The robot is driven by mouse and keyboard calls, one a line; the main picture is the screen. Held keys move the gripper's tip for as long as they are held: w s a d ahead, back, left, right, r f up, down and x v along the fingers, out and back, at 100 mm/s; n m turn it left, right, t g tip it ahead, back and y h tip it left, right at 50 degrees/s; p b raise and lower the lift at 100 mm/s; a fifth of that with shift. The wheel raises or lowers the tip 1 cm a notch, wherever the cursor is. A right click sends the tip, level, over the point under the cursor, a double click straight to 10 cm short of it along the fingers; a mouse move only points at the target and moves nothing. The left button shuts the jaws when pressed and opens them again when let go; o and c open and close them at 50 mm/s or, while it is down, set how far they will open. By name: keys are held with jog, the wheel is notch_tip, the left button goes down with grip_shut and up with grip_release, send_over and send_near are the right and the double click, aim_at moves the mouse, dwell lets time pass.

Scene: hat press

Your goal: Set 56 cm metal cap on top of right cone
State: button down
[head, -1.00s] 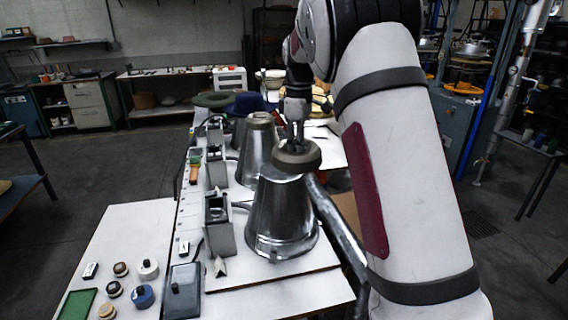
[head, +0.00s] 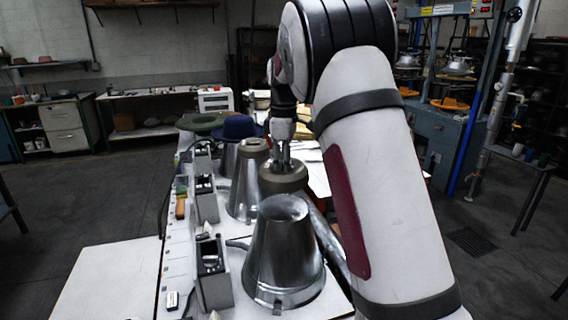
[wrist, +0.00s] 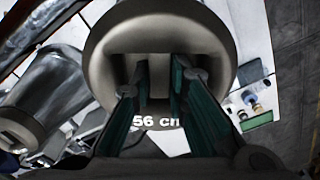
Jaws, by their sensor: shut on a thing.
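My gripper (head: 283,150) is shut on the grip of a round grey-brown cap (head: 283,178). In the wrist view the cap (wrist: 205,35) fills the top middle, marked "56 cm", with my teal fingers (wrist: 158,85) in its recess. The nearest metal cone (head: 284,255), rightmost in the head view, stands upright with its flat top bare. The cap appears just above or behind that top, with no clear contact; the exact gap cannot be told. A second cone (head: 244,190) stands behind to the left, with a similar cap (head: 253,147) on top.
Grey boxes (head: 214,270) line the bench's left side. Green and blue hats (head: 237,128) lie at the back. A metal cone (wrist: 55,85) shows at left in the wrist view, and a green tray (wrist: 252,121) with small pieces at right. My arm blocks the head view's right-centre.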

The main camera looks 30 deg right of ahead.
jog(key=shift+f, duration=3.95)
jog(key=shift+f+b, duration=0.1)
jog(key=shift+b, duration=0.2)
jog(key=c, duration=1.5)
grip_release()
jog(key=shift+s+f, duration=0.1)
jog(key=shift+f, duration=0.05)
jog(key=shift+r, duration=3.8)
